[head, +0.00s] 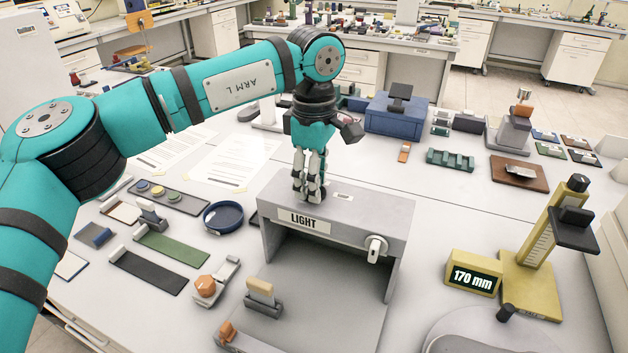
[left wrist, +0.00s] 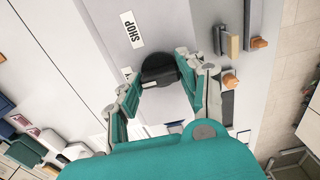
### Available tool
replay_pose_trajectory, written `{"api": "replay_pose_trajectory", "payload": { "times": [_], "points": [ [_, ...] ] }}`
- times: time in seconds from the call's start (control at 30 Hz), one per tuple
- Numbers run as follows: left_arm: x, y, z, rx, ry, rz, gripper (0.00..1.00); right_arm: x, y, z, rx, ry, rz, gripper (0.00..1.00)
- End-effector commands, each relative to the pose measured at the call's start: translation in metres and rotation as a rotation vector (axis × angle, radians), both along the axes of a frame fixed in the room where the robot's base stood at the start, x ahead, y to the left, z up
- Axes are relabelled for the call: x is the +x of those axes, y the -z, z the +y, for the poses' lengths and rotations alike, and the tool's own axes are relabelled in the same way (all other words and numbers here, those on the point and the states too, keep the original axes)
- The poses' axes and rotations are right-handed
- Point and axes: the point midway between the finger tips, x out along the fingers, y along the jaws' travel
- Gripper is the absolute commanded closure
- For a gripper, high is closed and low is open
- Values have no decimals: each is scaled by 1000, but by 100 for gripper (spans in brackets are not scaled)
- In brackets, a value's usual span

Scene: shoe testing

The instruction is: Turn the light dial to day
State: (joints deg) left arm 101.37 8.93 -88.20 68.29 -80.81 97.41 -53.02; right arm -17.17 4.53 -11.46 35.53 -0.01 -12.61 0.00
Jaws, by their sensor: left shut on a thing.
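The grey light box (head: 390,215) stands on the bench with a LIGHT plate (head: 303,221) on its front. My left gripper (head: 310,190) reaches down to the box's top, behind the plate. In the left wrist view, a round black dial (left wrist: 158,67) sits between the fingers of my left gripper (left wrist: 160,82), which is shut on it. A SHOP label (left wrist: 131,30) lies beside the dial. Another label (left wrist: 127,72) is mostly hidden by a finger. I cannot make out where the dial points. The dial is hidden by the fingers in the head view. My right gripper is not in view.
A white knob (head: 376,249) sticks out of the box's front right. A yellow gauge (head: 530,280) with a 170 mm display (head: 473,276) stands to the right. A blue ring dish (head: 223,217) and several sample strips lie left of the box. A blue box (head: 397,115) stands behind.

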Motion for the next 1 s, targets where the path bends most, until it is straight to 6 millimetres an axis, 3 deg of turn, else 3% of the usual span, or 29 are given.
{"api": "replay_pose_trajectory", "payload": {
  "times": [0.53,0.57,0.7,0.73,1.0],
  "points": [
    [0,-1,0,-1,-30,-2,92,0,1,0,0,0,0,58],
    [0,-1,0,-1,-30,-2,59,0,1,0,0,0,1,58],
    [0,0,0,0,-29,-1,40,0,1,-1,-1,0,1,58],
    [0,0,0,0,-29,-1,37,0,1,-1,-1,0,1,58],
    [0,-1,0,0,-27,-1,37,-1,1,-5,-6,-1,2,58]
  ]
}}
